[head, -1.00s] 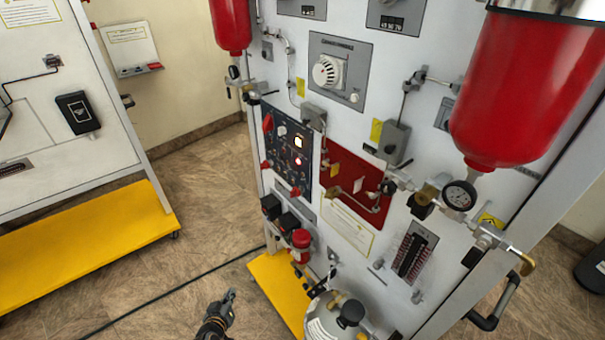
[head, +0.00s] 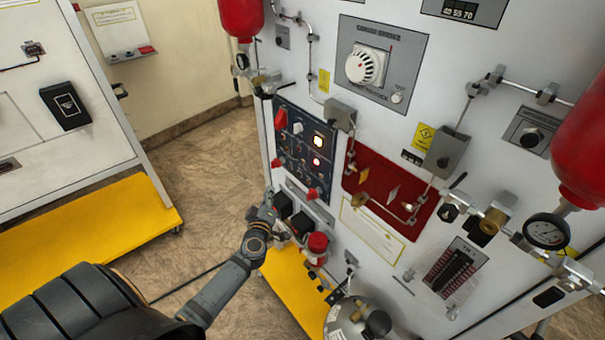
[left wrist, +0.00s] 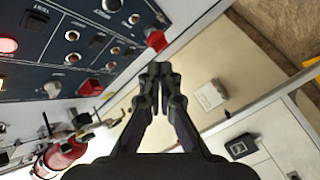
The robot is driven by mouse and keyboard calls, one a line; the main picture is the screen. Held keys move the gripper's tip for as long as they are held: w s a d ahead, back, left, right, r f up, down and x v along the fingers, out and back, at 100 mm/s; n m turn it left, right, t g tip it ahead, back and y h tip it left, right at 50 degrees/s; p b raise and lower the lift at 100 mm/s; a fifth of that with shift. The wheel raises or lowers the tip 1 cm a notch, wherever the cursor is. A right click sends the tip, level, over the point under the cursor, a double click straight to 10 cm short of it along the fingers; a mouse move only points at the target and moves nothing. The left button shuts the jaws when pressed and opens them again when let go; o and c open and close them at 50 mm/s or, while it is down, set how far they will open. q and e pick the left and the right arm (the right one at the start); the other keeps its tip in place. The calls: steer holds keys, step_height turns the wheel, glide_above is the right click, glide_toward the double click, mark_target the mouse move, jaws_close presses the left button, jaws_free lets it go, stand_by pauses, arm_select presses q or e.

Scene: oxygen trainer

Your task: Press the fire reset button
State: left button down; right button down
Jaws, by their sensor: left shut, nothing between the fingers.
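The dark blue control panel (head: 305,165) is on the white trainer board. It has a lit yellow-white button (head: 318,141), a lit red button (head: 317,161) and red knobs. I cannot read the labels, so I cannot tell which control is the fire reset button. My left gripper (head: 268,196) is below and left of the panel in the head view, apart from its buttons. In the left wrist view the panel (left wrist: 60,50) fills the upper left, and the gripper (left wrist: 160,70) is shut and empty, its tips close to a red knob (left wrist: 156,40).
A red capped fitting (head: 317,243) and black boxes (head: 301,225) stick out below the panel. A grey cylinder (head: 350,317) stands below them. A pipe and grey box (head: 340,115) lie right of the panel. Open floor (head: 205,150) lies to the left.

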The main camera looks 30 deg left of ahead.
mark_target(299, 175)
arm_select(q)
steer(key=w+d+b, duration=0.2)
steer(key=w+d, duration=0.1)
steer(key=w, duration=0.5)
steer(key=shift+d, duration=0.15)
stand_by(0.8)
steer(key=shift+w, duration=0.1)
stand_by(0.6)
steer(key=shift+w+d+f, duration=0.1)
steer(key=shift+w+d, duration=0.05)
steer(key=shift+w, duration=0.2)
